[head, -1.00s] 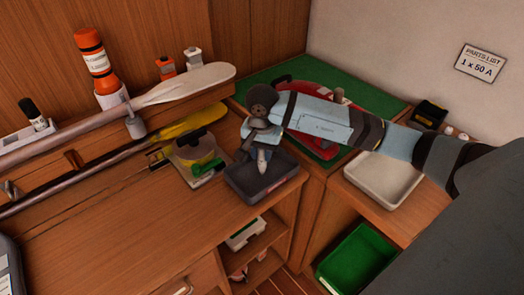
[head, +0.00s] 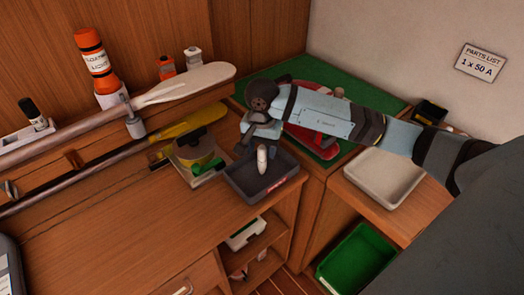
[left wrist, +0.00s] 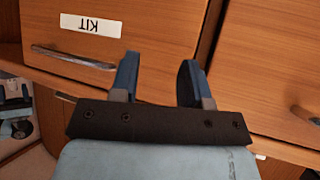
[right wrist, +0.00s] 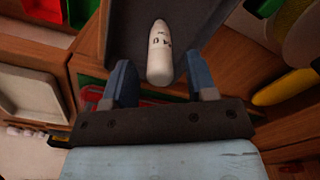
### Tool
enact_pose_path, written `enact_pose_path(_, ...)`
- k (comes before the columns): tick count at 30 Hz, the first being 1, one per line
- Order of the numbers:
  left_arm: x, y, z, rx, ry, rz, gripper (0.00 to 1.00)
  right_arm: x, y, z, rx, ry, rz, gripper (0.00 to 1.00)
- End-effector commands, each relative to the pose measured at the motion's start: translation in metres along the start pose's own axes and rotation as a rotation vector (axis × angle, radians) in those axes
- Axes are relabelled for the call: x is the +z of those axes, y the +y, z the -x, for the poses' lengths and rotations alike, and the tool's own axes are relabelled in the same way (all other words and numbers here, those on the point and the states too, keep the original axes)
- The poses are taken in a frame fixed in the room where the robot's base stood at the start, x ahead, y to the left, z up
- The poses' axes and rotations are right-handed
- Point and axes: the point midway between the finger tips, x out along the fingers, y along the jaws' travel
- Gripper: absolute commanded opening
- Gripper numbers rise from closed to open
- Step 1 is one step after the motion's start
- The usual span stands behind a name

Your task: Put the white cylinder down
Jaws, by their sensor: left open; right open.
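The white cylinder (head: 262,159) has a rounded end and dark lettering. It is at the dark grey tray (head: 256,196) on the wooden counter, below my right gripper (head: 254,146). In the right wrist view the cylinder (right wrist: 160,50) lies between and just beyond the open blue fingers of my right gripper (right wrist: 161,76), with a gap on both sides. The dark tray floor shows behind it. I cannot tell whether it stands or leans there. My left gripper (left wrist: 160,68) is open and empty, facing a drawer labelled KIT; it is out of the head view.
A tape reel (head: 194,150) on a holder stands left of the tray, close by. Paddles (head: 185,85) lie along the back. A pale tray (head: 384,178) is at the right, with a green bin (head: 356,258) below.

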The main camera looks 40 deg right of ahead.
Motion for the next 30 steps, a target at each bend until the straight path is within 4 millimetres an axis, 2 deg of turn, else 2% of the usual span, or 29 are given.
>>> enact_pose_path(9, 0.009, 0.0, -0.004, 0.001, -0.016, 0.005, 0.43, -0.001, -0.001, 0.07, -0.003, 0.004, 0.001, 0.52)
enact_pose_path(15, 0.008, 0.001, -0.004, 0.001, -0.015, 0.008, 0.43, 0.0, 0.0, 0.096, -0.001, 0.002, 0.0, 0.52)
enact_pose_path(20, 0.005, 0.001, -0.004, 0.001, -0.01, 0.009, 0.43, 0.0, 0.0, 0.103, 0.001, 0.0, 0.0, 0.52)
enact_pose_path(30, 0.005, 0.001, -0.003, 0.002, -0.008, 0.009, 0.43, 0.0, 0.0, 0.103, 0.001, 0.0, 0.0, 0.52)
